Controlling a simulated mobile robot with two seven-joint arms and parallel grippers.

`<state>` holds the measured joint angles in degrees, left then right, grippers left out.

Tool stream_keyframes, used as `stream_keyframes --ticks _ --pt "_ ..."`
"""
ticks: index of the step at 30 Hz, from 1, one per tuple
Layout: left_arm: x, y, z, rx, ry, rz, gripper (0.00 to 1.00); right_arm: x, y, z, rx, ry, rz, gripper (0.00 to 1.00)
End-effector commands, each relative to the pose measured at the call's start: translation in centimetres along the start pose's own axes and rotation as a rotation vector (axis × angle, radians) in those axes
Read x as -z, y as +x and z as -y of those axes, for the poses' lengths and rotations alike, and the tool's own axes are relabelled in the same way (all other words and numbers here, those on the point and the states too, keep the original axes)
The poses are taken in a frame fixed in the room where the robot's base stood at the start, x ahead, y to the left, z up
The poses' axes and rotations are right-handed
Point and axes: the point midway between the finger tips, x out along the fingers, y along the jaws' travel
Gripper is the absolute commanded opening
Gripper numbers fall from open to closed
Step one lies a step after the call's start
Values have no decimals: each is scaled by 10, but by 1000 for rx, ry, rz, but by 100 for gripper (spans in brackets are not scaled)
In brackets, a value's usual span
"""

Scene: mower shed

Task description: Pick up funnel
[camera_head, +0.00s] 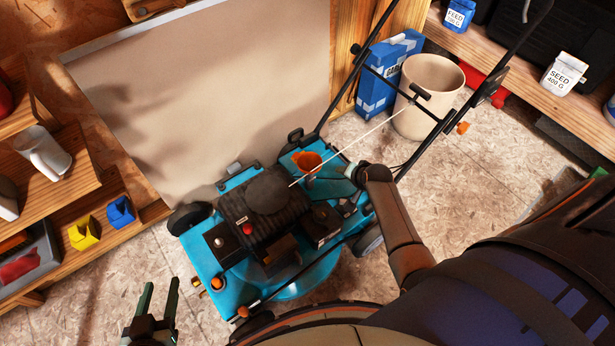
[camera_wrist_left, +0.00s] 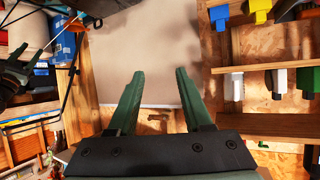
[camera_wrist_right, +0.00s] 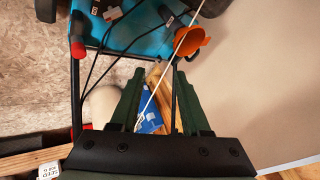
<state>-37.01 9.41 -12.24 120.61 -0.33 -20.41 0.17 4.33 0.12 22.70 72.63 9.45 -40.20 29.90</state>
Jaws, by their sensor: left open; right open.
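The orange funnel (camera_head: 306,160) stands wide end up at the rear of the blue lawn mower (camera_head: 206,266) in the head view. In the right wrist view the funnel (camera_wrist_right: 190,42) lies just beyond and to the right of my fingertips, apart from them. My right gripper (camera_wrist_right: 158,76) is open with nothing gripped; in the head view its wrist is just right of the funnel and its fingers are hard to make out. My left gripper (camera_head: 160,284) is open and empty, low at the left, well away from the funnel. The funnel's lower end is hidden.
The mower's black handle rises beside my right arm, and a thin white rod or cord (camera_head: 350,145) crosses near the funnel. A beige bin (camera_head: 430,85) and a blue box (camera_head: 376,90) stand behind. Wooden shelves (camera_head: 70,195) line the left. The floor left of the mower is clear.

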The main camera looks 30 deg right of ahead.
Motion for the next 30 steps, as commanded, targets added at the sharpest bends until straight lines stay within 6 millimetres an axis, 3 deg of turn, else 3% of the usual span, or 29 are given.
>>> stream_keyframes --ticks 1,6,14,23,30 --pt "-12 10 0 -2 7 -21 50 -3 27 2 8 105 23 46" --pt "-12 19 -1 -5 23 -72 50 -8 61 20 26 369 109 46" --pt "-2 21 -1 -5 39 -127 50 -14 75 38 42 513 172 46" --pt "57 11 3 9 104 -358 50 -15 83 38 43 512 171 46" --pt "106 -9 2 15 164 -568 50 -16 90 39 42 509 169 46"
